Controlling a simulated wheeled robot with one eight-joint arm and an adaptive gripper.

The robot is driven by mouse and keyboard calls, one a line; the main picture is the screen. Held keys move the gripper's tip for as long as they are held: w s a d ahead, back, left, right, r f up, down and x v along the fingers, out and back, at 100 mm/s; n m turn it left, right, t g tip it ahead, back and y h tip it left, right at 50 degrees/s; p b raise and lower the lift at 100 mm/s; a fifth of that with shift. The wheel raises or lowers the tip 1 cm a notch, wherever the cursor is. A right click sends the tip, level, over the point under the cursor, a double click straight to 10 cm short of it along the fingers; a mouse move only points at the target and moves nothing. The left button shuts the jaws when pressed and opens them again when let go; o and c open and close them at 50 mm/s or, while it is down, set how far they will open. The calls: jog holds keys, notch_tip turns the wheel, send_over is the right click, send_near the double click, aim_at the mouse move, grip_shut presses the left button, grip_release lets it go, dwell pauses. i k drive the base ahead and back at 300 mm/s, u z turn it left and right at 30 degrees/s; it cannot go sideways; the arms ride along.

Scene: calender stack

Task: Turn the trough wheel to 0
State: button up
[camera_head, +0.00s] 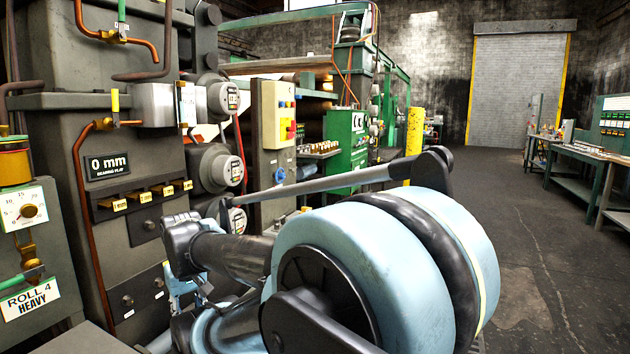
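I cannot tell for sure which part is the trough wheel; no wheel marked with that name shows. A round brass-coloured knob on a white scale plate (27,210) sits on the grey cabinet at the far left, with numbers around it. My large blue and black arm fills the lower middle and hides what lies behind it. Its far end, which seems to hold my gripper (183,287), is low in front of the grey machine. The fingers are small and partly hidden, so I cannot see whether they are open or shut, or whether they touch anything.
A "0 mm bearing play" sign (108,165) is on the grey machine above several yellow-tagged parts. A "Roll 4 heavy" label (30,300) is at lower left. Copper pipes run down the machine. A workbench (580,150) stands at right. The floor (540,260) at right is clear.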

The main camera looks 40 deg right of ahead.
aim_at(282, 175)
jog(key=z, duration=1.1)
jog(key=k, duration=1.2)
jog(key=z, duration=0.4)
jog(key=i, duration=2.05)
jog(key=u, duration=0.6)
